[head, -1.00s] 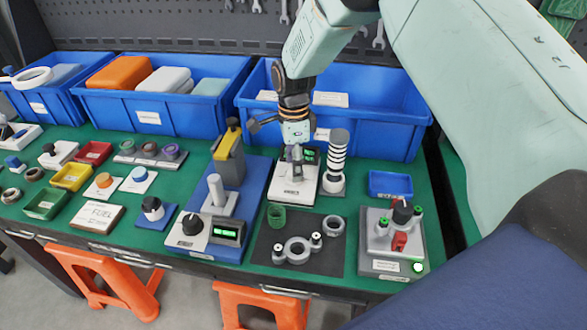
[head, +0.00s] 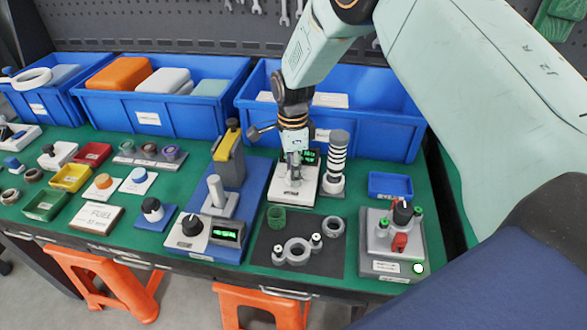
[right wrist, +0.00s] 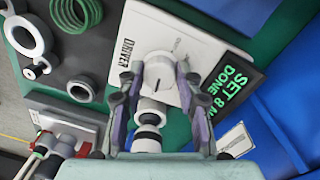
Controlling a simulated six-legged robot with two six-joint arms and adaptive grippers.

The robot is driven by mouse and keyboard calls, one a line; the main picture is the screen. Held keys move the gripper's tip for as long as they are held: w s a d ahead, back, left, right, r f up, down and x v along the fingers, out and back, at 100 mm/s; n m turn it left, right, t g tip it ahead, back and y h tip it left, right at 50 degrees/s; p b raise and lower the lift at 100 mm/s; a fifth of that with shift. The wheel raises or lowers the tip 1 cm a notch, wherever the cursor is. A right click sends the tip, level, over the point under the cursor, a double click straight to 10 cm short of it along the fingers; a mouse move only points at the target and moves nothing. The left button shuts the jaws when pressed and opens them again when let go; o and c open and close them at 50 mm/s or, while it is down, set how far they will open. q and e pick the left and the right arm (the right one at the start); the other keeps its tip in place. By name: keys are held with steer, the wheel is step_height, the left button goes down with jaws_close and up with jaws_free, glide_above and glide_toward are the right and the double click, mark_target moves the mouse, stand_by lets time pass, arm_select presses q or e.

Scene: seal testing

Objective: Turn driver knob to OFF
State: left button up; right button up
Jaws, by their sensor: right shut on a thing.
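The driver unit (head: 284,190) is a white box with a lit green display (head: 309,157) in the head view. The right wrist view shows its "DRIVER" label (right wrist: 127,52), and the display (right wrist: 236,92) reads "SET 8" and "DONE". The round pale driver knob (right wrist: 158,76) has a short dark line mark. My right gripper (right wrist: 158,80) comes down from above, with a finger on either side of the knob, shut on it. In the head view my right gripper (head: 294,172) hides the knob. My left gripper is not in view.
A black-and-white striped column (head: 337,160) stands close right of the driver unit. A blue bin (head: 380,135) is behind. A dark mat (head: 262,250) with rings lies in front. A grey switch box (head: 380,266) is at right, and a black-knobbed unit (head: 187,240) at left.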

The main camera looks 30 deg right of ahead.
steer(key=shift+c, duration=1)
